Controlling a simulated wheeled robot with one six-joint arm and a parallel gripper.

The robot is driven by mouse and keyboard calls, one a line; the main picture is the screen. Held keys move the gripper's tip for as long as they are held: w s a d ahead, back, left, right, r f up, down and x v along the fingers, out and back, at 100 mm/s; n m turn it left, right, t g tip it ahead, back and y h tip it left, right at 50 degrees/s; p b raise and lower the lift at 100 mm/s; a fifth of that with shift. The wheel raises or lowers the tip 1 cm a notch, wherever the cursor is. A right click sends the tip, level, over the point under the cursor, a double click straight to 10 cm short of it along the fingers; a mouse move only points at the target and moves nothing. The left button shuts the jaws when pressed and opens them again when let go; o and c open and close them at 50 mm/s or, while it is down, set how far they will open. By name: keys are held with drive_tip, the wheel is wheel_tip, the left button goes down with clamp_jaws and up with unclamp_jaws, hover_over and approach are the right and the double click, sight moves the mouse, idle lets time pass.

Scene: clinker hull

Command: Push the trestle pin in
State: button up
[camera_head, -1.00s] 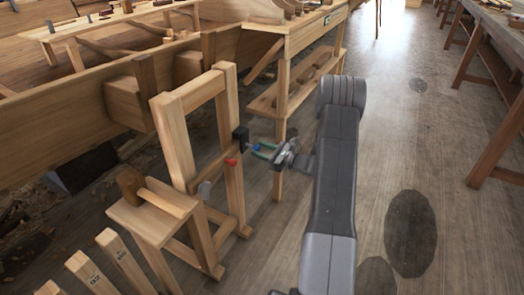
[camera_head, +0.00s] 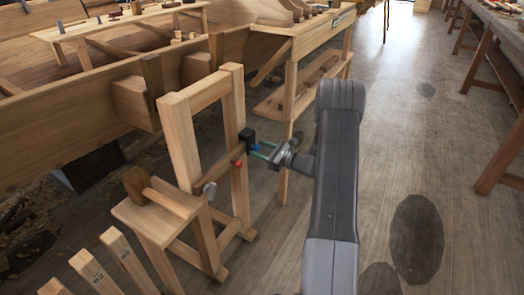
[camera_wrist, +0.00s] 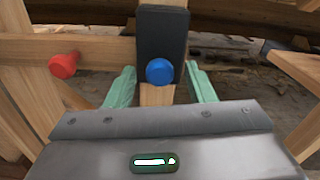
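The wooden trestle (camera_head: 177,137) stands upright beside the boat hull. A black block (camera_head: 247,137) is fixed on its right post, and it also shows in the wrist view (camera_wrist: 162,35). A round blue pin head (camera_wrist: 159,71) sticks out of the block's lower part. A red knob (camera_wrist: 63,65) sits to its left on a wooden crossbar, and it shows in the head view (camera_head: 238,164). I cannot tell from its look which is the trestle pin. My gripper (camera_wrist: 160,85) is open, its green fingers either side of the blue head, apparently not touching it.
A small wooden stand with a mallet (camera_head: 143,187) is at the trestle's left. A workbench (camera_head: 300,35) stands behind. The wooden hull (camera_head: 60,125) fills the left. The floor (camera_head: 375,130) to the right is clear.

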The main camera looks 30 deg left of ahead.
drive_tip(key=shift+d, duration=0.1)
drive_tip(key=s+d+p, duration=0.1)
drive_tip(key=d, duration=1.2)
drive_tip(key=shift+d+p, duration=0.3)
drive_tip(key=shift+p, duration=0.05)
drive_tip(key=a, duration=0.8)
drive_tip(key=w+a+b, duration=0.1)
drive_tip(key=a, duration=0.2)
drive_tip(key=shift+a, duration=0.4)
drive_tip(key=shift+s+d, duration=0.15)
drive_tip(key=shift+d, duration=0.1)
